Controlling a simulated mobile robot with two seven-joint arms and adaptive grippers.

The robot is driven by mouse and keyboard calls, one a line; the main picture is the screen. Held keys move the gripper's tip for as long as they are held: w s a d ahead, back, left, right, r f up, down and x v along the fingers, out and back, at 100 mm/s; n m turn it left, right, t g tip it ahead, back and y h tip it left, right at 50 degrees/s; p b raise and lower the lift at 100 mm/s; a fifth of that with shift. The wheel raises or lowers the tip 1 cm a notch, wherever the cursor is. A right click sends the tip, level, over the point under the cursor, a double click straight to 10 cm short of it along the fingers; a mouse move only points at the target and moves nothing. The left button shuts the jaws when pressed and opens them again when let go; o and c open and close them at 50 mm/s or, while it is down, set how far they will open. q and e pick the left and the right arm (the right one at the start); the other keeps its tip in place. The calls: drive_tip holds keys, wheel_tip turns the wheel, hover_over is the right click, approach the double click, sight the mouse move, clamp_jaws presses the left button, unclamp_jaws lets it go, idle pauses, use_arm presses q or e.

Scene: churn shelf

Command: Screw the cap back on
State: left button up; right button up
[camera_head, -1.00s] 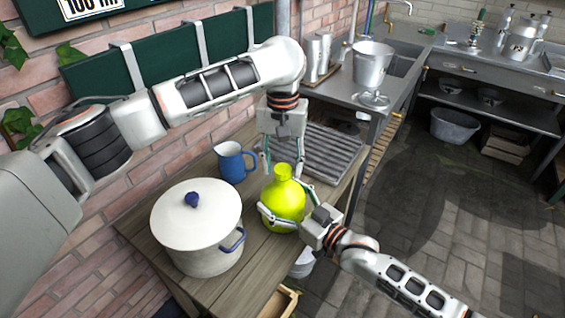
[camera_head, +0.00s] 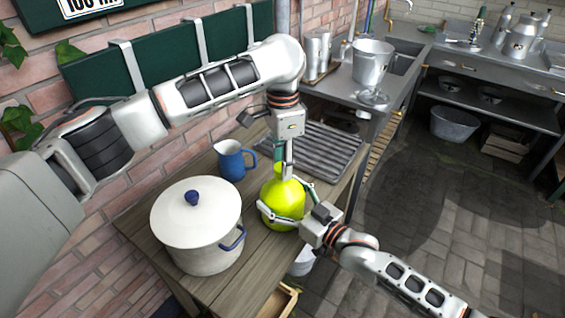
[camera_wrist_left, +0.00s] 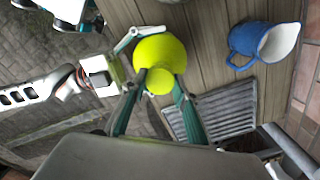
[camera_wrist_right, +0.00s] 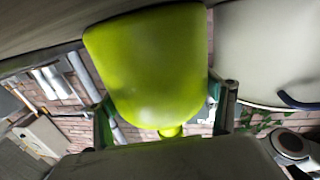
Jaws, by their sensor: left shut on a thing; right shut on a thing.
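A yellow-green bottle (camera_head: 283,202) stands upright on the wooden table. My right gripper (camera_head: 287,206) is shut around its body from the right, and the bottle body fills the right wrist view (camera_wrist_right: 152,65). My left gripper (camera_head: 284,170) points straight down over the bottle's top. Its fingers are shut on the round cap (camera_wrist_left: 159,81), which has the same yellow-green colour and sits over the middle of the bottle in the left wrist view. In the head view the fingers partly hide the cap. I cannot tell whether cap and neck touch.
A lidded cream pot (camera_head: 200,245) stands left of the bottle on the table (camera_head: 245,285). A blue jug (camera_head: 231,162) stands behind it. A ribbed grey tray (camera_head: 328,150) lies at the back right. A metal sink counter (camera_head: 410,65) is beyond.

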use_arm(q)
drive_tip(key=m, duration=0.3)
drive_tip(key=shift+m, duration=0.3)
drive_tip(key=m, duration=1.2)
drive_tip(key=shift+m, duration=0.3)
drive_tip(key=o, duration=1.2)
drive_tip(key=shift+o, duration=0.2)
drive_tip(key=shift+r, duration=2.25)
drive_tip(key=shift+c, duration=0.4)
